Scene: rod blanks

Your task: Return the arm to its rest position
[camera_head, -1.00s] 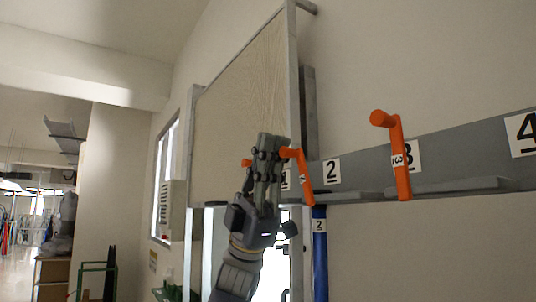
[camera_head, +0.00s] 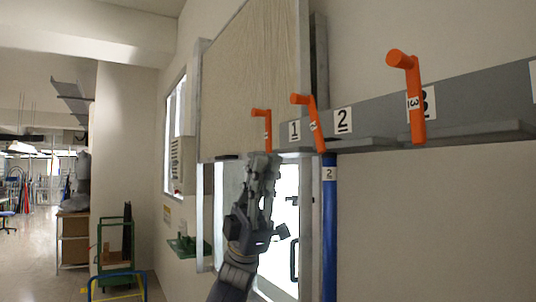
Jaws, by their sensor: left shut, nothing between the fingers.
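My left gripper (camera_head: 263,163) is shut and empty. It points upward in the middle of the camera_head view, in front of a bright white opening (camera_head: 285,205). It appears just below an orange handle (camera_head: 268,128) near the label 1; I cannot tell the gap in depth. A second orange handle (camera_head: 314,122) is by the label 2, and a third, marked 3 (camera_head: 414,100), is further right. My right gripper is not in view.
A grey rail (camera_head: 470,95) with numbered labels runs along the wall. A blue rod (camera_head: 329,230) labelled 2 hangs below it. A large beige panel (camera_head: 250,80) stands behind the handles. A green cart (camera_head: 115,250) is at the lower left, with open floor beyond.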

